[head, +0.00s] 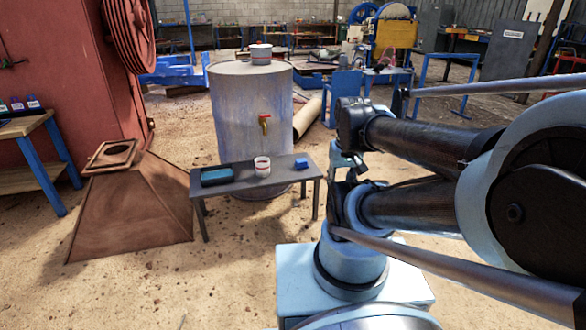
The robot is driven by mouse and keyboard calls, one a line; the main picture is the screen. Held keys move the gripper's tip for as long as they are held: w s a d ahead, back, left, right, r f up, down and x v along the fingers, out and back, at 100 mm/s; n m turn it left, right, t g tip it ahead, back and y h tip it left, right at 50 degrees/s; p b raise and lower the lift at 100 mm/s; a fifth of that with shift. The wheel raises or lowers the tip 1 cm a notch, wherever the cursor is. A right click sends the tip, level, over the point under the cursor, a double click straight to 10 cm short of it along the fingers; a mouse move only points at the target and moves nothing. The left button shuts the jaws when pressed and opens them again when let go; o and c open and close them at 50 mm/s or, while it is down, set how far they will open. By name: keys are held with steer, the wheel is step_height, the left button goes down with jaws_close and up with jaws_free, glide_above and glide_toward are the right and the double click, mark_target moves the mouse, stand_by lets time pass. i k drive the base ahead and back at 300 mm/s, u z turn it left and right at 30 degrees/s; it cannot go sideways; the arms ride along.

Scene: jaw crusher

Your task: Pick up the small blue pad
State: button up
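A small blue pad (301,163) lies on the right end of a low dark bench (240,184) in the head view. My folded arm fills the right side of the picture. Its wrist end stands to the right of the bench, apart from the pad. The dark parts below the wrist, where my gripper (349,168) seems to be, are small and overlap my own arm links. I cannot tell whether the fingers are open or shut. Nothing visibly touches the pad.
A white cup with a reddish band (262,168) stands mid-bench, and a dark teal box (217,177) lies at its left end. A grey drum (238,110) with a tap stands close behind. A rusty hopper (135,215) sits left. Sandy floor in front is clear.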

mark_target(302, 164)
steer(key=u, duration=2.2)
steer(key=k, duration=0.6)
steer(key=z, duration=2.35)
steer(key=i, duration=1)
steer(key=u, duration=0.05)
